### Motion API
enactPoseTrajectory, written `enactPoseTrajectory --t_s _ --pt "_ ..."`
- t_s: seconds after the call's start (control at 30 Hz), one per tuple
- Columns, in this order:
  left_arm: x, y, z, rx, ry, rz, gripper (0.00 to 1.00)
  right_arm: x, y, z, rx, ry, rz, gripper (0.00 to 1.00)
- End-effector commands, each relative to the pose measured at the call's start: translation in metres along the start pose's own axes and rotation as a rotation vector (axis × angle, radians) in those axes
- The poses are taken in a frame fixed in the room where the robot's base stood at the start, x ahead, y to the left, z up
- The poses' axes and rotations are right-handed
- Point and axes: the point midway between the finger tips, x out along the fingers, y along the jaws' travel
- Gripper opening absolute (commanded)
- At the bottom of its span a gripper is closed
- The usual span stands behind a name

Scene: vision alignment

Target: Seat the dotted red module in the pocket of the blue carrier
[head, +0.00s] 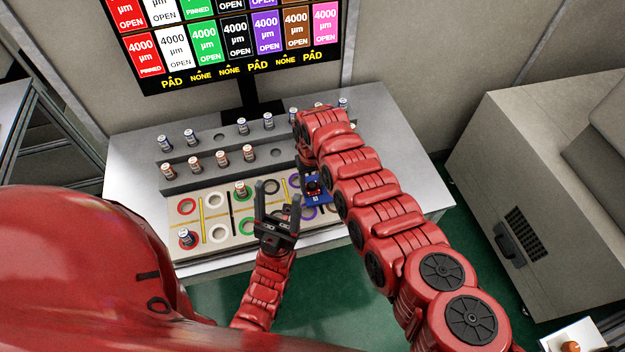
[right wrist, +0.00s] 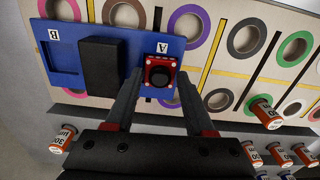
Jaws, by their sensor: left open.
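The blue carrier (right wrist: 115,28) lies on the board, with an empty recess (right wrist: 62,57) beside the B label and a black block (right wrist: 100,63) across its middle. The red module (right wrist: 150,76) has pale corner dots and a round black top. It sits at the A end of the carrier; its seat underneath is hidden. My right gripper (right wrist: 160,78) has its fingers apart on either side of the module, with narrow gaps showing. In the head view the carrier (head: 318,201) is partly behind my right arm. My left gripper (head: 273,192) is open and empty, left of the carrier.
A board with coloured rings (head: 217,232) lies along the table front, with cans (head: 186,237) on some rings. Grey stepped racks (head: 178,182) holding several cans stand behind it. A screen (head: 235,45) rises at the back. The table's right side (head: 400,185) is clear.

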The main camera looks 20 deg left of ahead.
Motion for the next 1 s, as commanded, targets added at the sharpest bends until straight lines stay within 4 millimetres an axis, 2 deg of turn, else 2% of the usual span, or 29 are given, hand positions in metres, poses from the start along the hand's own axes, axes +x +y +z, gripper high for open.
enactPoseTrajectory --t_s 0.03,0.1,0.13,0.57,0.77,1.0 --pt "0.000 0.000 0.000 0.000 0.000 0.000 0.67 0.000 0.000 0.000 0.001 0.000 0.000 0.65" --pt "0.000 0.000 0.000 0.000 0.000 0.000 0.67 0.000 0.000 0.000 0.001 0.000 0.000 0.78" --pt "0.000 0.000 0.000 0.000 0.000 0.000 0.67 0.000 0.000 0.000 0.001 0.000 0.000 0.80" --pt "0.002 0.000 0.000 0.000 0.000 0.000 0.67 -0.008 0.000 -0.001 0.000 0.002 0.000 0.80" --pt "0.005 0.000 -0.001 0.000 0.000 0.000 0.67 -0.033 0.001 -0.001 0.002 0.004 -0.002 0.80" --pt "-0.016 0.001 0.003 0.000 0.000 0.000 0.67 -0.074 0.000 -0.002 0.000 0.008 -0.001 0.80"
